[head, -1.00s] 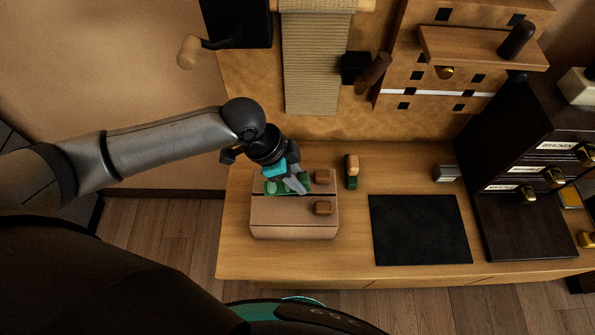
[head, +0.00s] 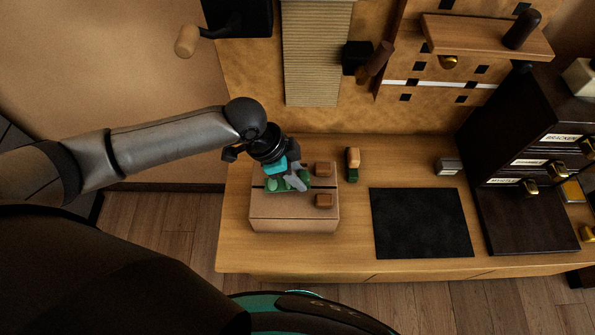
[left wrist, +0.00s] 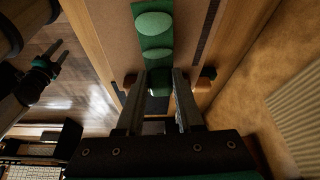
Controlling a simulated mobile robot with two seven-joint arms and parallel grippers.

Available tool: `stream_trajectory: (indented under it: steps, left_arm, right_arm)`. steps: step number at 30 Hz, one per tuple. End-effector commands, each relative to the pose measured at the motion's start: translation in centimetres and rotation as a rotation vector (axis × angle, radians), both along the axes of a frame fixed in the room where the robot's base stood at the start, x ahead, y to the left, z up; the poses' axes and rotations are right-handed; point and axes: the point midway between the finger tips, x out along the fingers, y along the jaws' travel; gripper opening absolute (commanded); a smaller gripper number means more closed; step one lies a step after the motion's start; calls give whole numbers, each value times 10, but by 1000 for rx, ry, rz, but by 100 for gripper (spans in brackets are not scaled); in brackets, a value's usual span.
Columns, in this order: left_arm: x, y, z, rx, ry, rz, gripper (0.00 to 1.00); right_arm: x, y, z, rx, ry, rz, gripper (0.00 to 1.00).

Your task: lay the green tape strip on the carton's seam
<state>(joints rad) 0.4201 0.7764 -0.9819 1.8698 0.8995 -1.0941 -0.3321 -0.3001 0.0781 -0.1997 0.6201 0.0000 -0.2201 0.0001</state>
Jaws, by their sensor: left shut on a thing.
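The carton (head: 294,216) stands on the bench, with a dark seam (head: 325,187) running left to right across its top. My left gripper (head: 297,181) is over the carton and shut on the green tape strip (head: 273,185), which has rounded green pads. In the head view the strip lies along the seam line and covers part of it. In the left wrist view the strip (left wrist: 155,35) passes between the fingers (left wrist: 159,88), with a dark line beside and roughly parallel to it. Whether the strip touches the carton I cannot tell. My right gripper (left wrist: 52,62) shows small and dark.
Two brown blocks (head: 323,169) (head: 323,200) sit on the carton's right part, close to the gripper. A brown and green object (head: 352,164) stands right of the carton. A black mat (head: 421,222) lies bare beyond it. Dark drawers (head: 520,165) stand at the right.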

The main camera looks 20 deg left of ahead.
Motion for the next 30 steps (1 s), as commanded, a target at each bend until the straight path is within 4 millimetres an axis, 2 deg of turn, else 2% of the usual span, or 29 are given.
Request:
stream_trajectory:
  steps: [17,18,27,30]
  left_arm:
    - [0,0,-5,-1,-2,-1,0]
    - [0,0,-5,-1,-2,-1,37]
    - [0,0,-5,0,-2,-1,71]
    - [0,0,-5,0,-2,-1,71]
  right_arm:
    - [0,0,0,1,0,1,50]
    - [0,0,0,1,0,1,50]
    - [0,0,0,0,0,1,50]
    - [0,0,0,0,0,1,50]
